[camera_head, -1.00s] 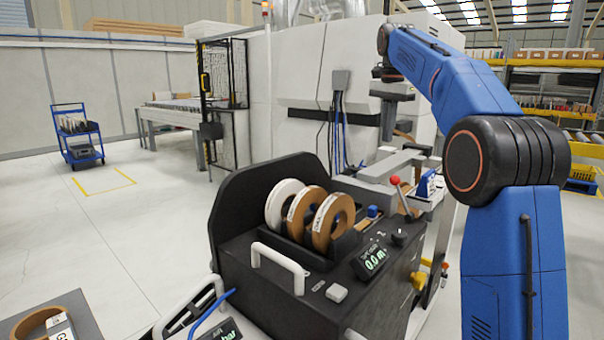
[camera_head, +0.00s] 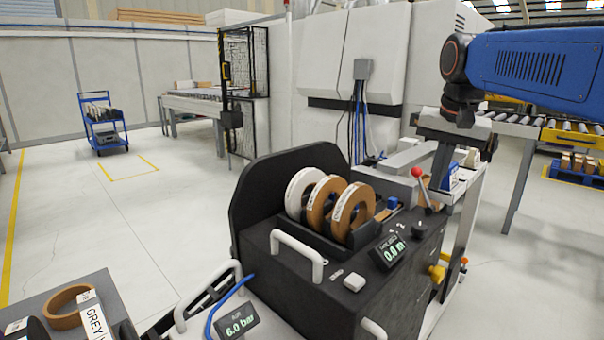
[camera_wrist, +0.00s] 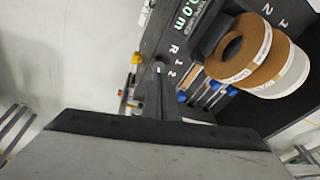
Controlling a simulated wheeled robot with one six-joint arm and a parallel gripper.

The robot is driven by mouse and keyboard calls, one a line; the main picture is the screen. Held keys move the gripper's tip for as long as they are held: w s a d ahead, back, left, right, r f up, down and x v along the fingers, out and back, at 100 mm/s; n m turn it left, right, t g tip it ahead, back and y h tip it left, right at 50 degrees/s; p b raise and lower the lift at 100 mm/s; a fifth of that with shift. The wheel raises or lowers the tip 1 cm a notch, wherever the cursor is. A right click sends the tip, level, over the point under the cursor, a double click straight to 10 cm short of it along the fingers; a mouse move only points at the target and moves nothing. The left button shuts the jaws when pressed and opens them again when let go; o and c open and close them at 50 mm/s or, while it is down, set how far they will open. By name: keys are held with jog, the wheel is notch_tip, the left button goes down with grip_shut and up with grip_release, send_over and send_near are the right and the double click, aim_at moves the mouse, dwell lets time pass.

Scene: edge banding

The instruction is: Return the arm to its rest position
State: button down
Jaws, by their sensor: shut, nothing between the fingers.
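My blue arm (camera_head: 540,68) reaches in from the upper right of the head view, its upper link roughly level. My gripper (camera_head: 440,180) hangs from it, pointing down, at the right of the black edge-banding unit (camera_head: 290,255). The fingers are together with nothing between them. In the wrist view my gripper (camera_wrist: 159,70) shows as one closed dark wedge, with the unit's panel and tape rolls beyond it. In the head view the gripper overlaps the area by the red-knobbed lever (camera_head: 418,173); I cannot tell the exact gap.
One white and two brown rolls (camera_head: 352,212) stand in the unit's holder. A grey table (camera_head: 95,290) with a brown roll is at lower left. A blue cart (camera_head: 103,125) stands far left. A roller conveyor (camera_head: 530,128) is at right.

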jog(key=s+f+n+t, duration=0.1)
jog(key=s+f+n, duration=0.4)
jog(key=s+f, duration=1.9)
jog(key=shift+a+f+n+t, duration=0.15)
jog(key=shift+a+n+t, duration=0.25)
jog(key=shift+a, duration=0.05)
